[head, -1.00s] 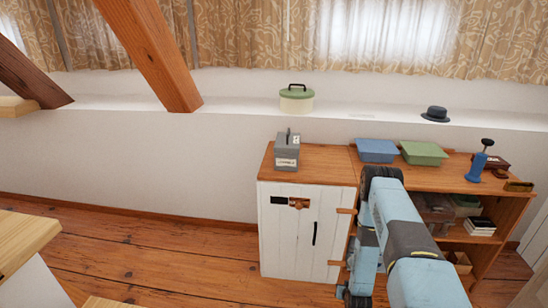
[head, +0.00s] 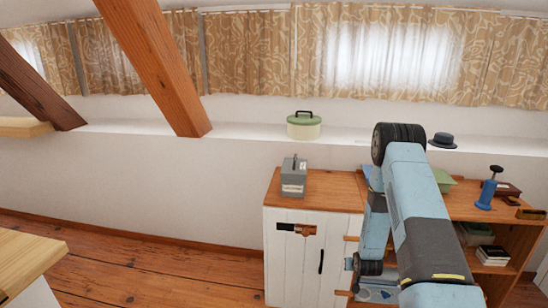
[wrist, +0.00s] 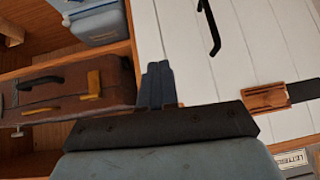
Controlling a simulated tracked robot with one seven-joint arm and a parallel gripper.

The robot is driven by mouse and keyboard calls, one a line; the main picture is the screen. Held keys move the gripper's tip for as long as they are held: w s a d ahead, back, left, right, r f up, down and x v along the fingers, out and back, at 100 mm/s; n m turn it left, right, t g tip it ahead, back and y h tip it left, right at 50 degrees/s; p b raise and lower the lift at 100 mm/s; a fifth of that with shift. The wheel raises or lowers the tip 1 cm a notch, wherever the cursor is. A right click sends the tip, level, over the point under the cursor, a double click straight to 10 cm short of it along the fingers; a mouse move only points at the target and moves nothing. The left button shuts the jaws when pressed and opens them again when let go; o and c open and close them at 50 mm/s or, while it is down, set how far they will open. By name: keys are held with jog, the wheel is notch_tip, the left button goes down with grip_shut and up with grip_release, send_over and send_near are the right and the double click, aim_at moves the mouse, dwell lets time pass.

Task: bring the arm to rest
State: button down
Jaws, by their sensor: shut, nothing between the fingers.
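My arm (head: 412,205) is light blue and dark grey. In the head view it rises from the bottom right, bends at a black joint and drops in front of the cabinet and shelf. My gripper's two dark fingers (wrist: 157,84) show in the wrist view, side by side, shut and empty. Behind them are the white plank door (wrist: 240,60) and the open shelf beside it. The fingers appear clear of both. In the head view the fingertips cannot be made out clearly.
The white cabinet (head: 292,255) carries a grey box (head: 293,178). A blue hand tool (head: 488,190) stands on the right top. The ledge holds a green-lidded tin (head: 304,126) and a dark hat (head: 442,141). A brown case (wrist: 70,92) lies in the shelf. Floor at left is clear.

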notch_tip(320, 180, up, 23)
jog(key=a, duration=0.2)
jog(key=s+a+r+g, duration=0.1)
jog(key=s+r, duration=0.2)
jog(key=r, duration=0.6)
jog(key=s+a+r, duration=0.1)
jog(key=s+r, duration=0.3)
jog(key=r, duration=0.4)
jog(key=s+a+r+n+g, duration=0.1)
jog(key=s+a+r, duration=0.2)
jog(key=s+r, duration=1.05)
jog(key=s+a+r, duration=0.1)
jog(key=s+r, duration=0.1)
jog(key=s, duration=0.7)
jog(key=s+a+r, duration=0.1)
jog(key=s+r, duration=0.1)
jog(key=s, duration=0.8)
jog(key=shift+r+n+g, duration=0.2)
jog(key=shift+n+g, duration=0.1)
jog(key=shift+g, duration=0.1)
jog(key=shift+s, duration=0.1)
